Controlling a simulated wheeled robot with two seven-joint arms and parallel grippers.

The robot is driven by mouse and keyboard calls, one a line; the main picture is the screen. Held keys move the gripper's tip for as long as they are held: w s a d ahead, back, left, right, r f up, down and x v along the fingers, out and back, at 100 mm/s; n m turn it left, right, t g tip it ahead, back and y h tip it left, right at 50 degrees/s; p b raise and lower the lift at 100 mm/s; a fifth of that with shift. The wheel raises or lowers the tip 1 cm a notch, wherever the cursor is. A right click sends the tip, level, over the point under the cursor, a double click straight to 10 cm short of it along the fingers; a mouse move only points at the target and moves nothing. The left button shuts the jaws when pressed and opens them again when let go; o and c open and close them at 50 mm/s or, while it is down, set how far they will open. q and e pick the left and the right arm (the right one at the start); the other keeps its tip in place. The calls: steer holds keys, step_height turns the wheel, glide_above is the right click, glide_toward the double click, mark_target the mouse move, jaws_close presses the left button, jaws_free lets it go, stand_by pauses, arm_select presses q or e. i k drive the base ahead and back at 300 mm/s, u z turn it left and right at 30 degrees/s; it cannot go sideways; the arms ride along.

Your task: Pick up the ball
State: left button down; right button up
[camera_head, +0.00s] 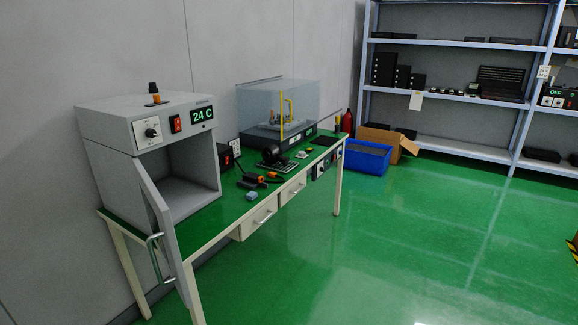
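I cannot make out a ball for certain in the head view. A dark, roundish object (271,155) sits on the green workbench (222,213), but it is too small to tell what it is. Neither of my grippers shows in this view. The inside of the blue bin (366,160) on the floor is only partly visible.
A grey oven-like box (112,121) stands on the bench's near end, its door (156,222) open over the front edge. A clear enclosure (303,100), small tools and parts fill the rest. Shelves (450,142) and a cardboard box (394,140) stand behind.

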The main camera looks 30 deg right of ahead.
mark_target(271, 153)
steer(key=z, duration=0.75)
steer(key=i, duration=0.95)
steer(key=z, duration=0.55)
steer(key=i, duration=2)
steer(key=u, duration=1.1)
steer(key=i, duration=0.65)
steer(key=u, duration=0.45)
